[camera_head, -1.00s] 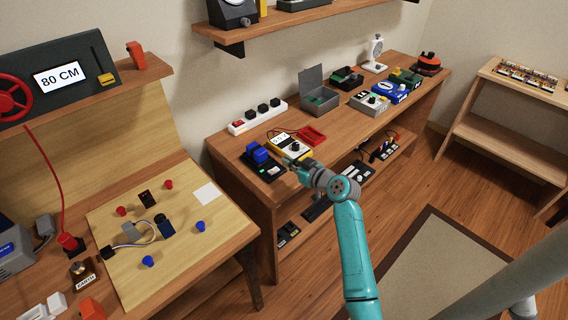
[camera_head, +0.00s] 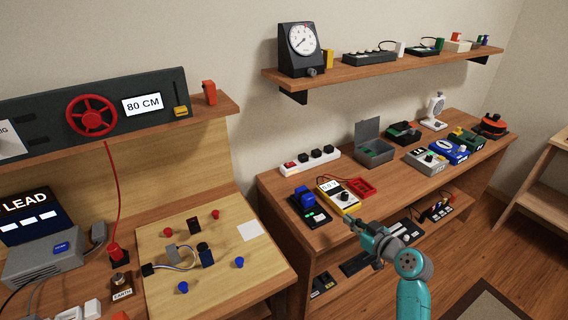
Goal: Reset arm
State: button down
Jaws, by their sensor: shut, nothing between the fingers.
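My teal arm rises from the bottom right in the head view. My gripper (camera_head: 352,222) is at its end, pointing left, shut with nothing in it. It is in front of the wooden bench (camera_head: 272,187), near the front edge and close to the yellow multimeter (camera_head: 338,196) in the picture. I cannot tell the exact gap to the bench edge. The fingers are small in this view.
A blue-topped device (camera_head: 308,203), a power strip (camera_head: 310,159) and a grey open box (camera_head: 374,150) stand on the bench. A lower shelf with devices is below. A board (camera_head: 218,280) with knobs is at left. A wall shelf (camera_head: 350,72) is above.

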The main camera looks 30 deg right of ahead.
jog(key=s+a+f+m+g+h, duration=0.1)
jog(key=s+a+f+m, duration=0.1)
jog(key=s+a+f, duration=0.55)
jog(key=s+a+f+m+g+h, duration=0.1)
jog(key=s+a+f, duration=0.3)
jog(key=s+a, duration=0.7)
jog(key=s+a+r, duration=0.3)
jog(key=s+r, duration=0.1)
jog(key=s, duration=0.3)
jog(key=s+a+r+n+t+y, duration=0.1)
jog(key=s+a+r, duration=0.2)
jog(key=s, duration=0.5)
jog(key=s+a+r+n, duration=0.1)
jog(key=s+a+r, duration=0.2)
jog(key=s, duration=0.4)
jog(key=shift+s+r+t+y, duration=0.3)
jog(key=shift+r+y, duration=0.1)
jog(key=shift+r, duration=0.4)
jog(key=c, duration=1.9)
grip_release()
jog(key=shift+a, duration=0.1)
